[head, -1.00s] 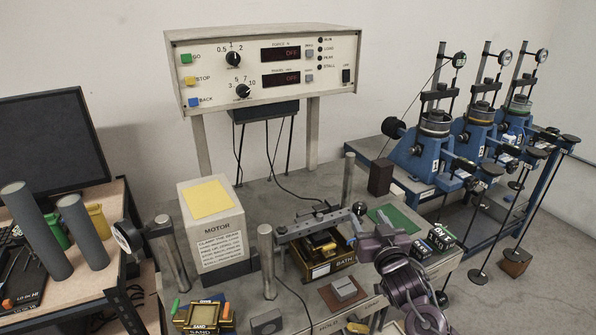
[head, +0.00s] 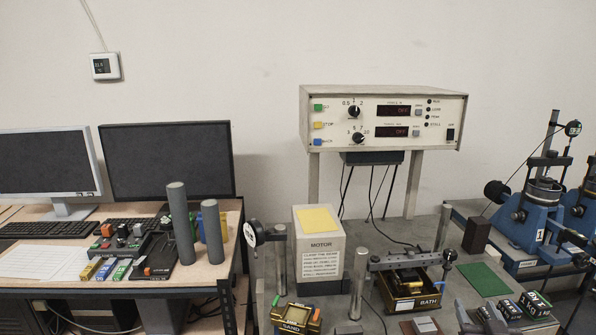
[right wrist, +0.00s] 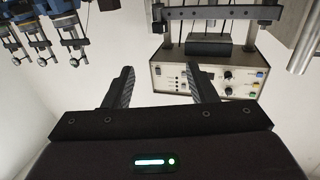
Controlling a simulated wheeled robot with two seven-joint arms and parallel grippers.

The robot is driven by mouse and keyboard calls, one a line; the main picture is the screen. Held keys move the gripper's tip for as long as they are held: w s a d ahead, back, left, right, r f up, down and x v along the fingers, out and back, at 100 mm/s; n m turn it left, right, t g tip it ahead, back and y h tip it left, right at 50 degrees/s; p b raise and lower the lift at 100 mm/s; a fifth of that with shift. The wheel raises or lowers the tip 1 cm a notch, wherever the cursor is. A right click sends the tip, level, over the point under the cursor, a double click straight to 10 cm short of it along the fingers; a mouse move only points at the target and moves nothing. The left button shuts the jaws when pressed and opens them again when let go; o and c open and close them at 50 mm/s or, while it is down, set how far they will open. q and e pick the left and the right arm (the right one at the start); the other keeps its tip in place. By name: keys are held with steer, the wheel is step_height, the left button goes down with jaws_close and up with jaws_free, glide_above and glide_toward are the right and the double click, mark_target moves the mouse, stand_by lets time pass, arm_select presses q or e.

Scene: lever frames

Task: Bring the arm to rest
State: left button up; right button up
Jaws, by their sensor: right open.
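My right gripper (head: 480,316) shows only in part at the bottom edge of the head view, low in front of the bench. In the right wrist view its two black fingers (right wrist: 160,80) stand wide apart with nothing between them. The lever (head: 405,261) lies across above the gold box marked BATH (head: 415,303), behind and left of the gripper. It also shows at the top of the right wrist view (right wrist: 222,13), which is upside down. My left gripper is in neither view.
The control box (head: 383,120) stands at the back on posts. The MOTOR block (head: 319,250), the SAND box (head: 296,319) and small dark boxes (head: 535,304) are on the bench. Blue lever frames (head: 540,220) stand at the right. A desk with monitors (head: 168,160) is at the left.

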steer(key=s+a+f+n+g+y, duration=0.1)
steer(key=s+a+f+g+y, duration=0.1)
steer(key=s+a+f+g, duration=0.75)
steer(key=s+a+f+n+g+y, duration=0.1)
steer(key=s+a+n+g, duration=0.1)
steer(key=s+a, duration=0.35)
steer(key=s+a+f+n+g+y, duration=0.1)
steer(key=s+a+f+g, duration=0.15)
steer(key=s, duration=0.65)
step_height(320, 180, down, 28)
steer(key=s+g, duration=0.1)
arm_select(q)
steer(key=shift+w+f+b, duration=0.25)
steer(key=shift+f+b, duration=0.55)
steer(key=shift+b, duration=0.05)
arm_select(e)
steer(key=s+d+f+g, duration=0.1)
steer(key=s+d+f, duration=0.2)
steer(key=s+f, duration=1.7)
steer(key=shift+s+f+n+g+h, duration=0.3)
steer(key=shift+s+f, duration=0.05)
steer(key=shift+f, duration=0.4)
